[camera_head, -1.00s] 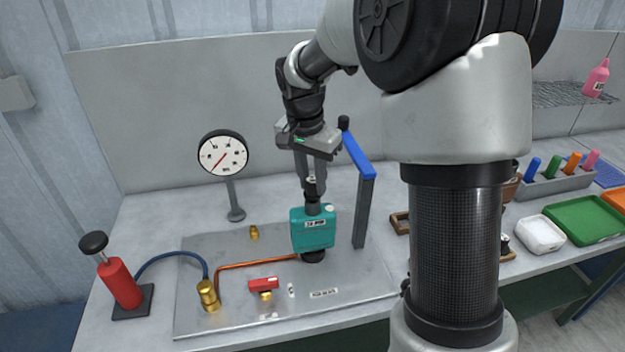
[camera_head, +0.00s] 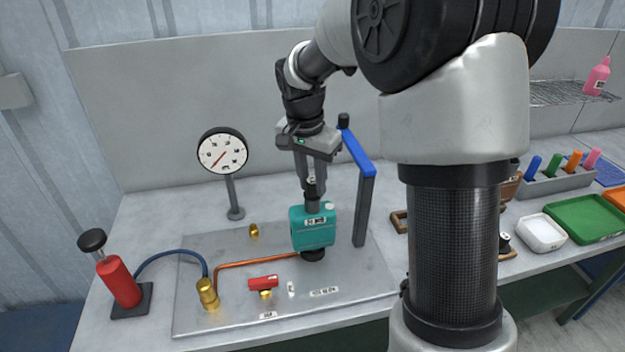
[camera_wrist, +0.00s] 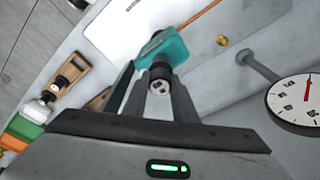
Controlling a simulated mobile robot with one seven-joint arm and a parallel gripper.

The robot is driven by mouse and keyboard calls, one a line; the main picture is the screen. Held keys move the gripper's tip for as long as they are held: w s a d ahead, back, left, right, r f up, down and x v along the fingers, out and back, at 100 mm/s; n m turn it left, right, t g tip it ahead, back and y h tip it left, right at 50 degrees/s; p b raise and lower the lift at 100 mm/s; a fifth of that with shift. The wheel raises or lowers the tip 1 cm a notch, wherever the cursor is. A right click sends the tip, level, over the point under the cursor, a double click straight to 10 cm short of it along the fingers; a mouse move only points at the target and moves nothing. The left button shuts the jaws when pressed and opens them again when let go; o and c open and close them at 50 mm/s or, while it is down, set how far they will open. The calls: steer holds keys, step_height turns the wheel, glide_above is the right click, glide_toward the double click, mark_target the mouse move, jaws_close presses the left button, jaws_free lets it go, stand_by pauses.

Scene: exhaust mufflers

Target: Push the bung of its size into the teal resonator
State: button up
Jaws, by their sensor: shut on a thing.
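The teal resonator (camera_head: 313,232) stands upright on the metal plate, with a grey neck on top and a black foot below. It also shows in the wrist view (camera_wrist: 172,48), beyond the fingers. My gripper (camera_head: 312,186) is directly above the neck, pointing down. Its fingers are shut on a dark bung (camera_wrist: 159,86), which shows between the fingertips in the wrist view. The bung is at the mouth of the neck; how deep it sits inside cannot be told.
A blue-topped clamp post (camera_head: 362,190) stands close right of the resonator. A dial gauge (camera_head: 223,153) and a red hand pump (camera_head: 119,282) stand left. A copper pipe (camera_head: 255,263) and a red valve (camera_head: 263,283) lie in front. Trays (camera_head: 585,220) are far right.

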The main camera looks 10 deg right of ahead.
steer(key=shift+f, duration=0.2)
steer(key=o, duration=1.1)
steer(key=r, duration=0.5)
steer(key=s+a+r, duration=0.1)
steer(key=r, duration=0.5)
steer(key=s+a+r+p, duration=0.1)
steer(key=r, duration=0.5)
steer(key=shift+r, duration=0.15)
steer(key=shift+d, duration=0.1)
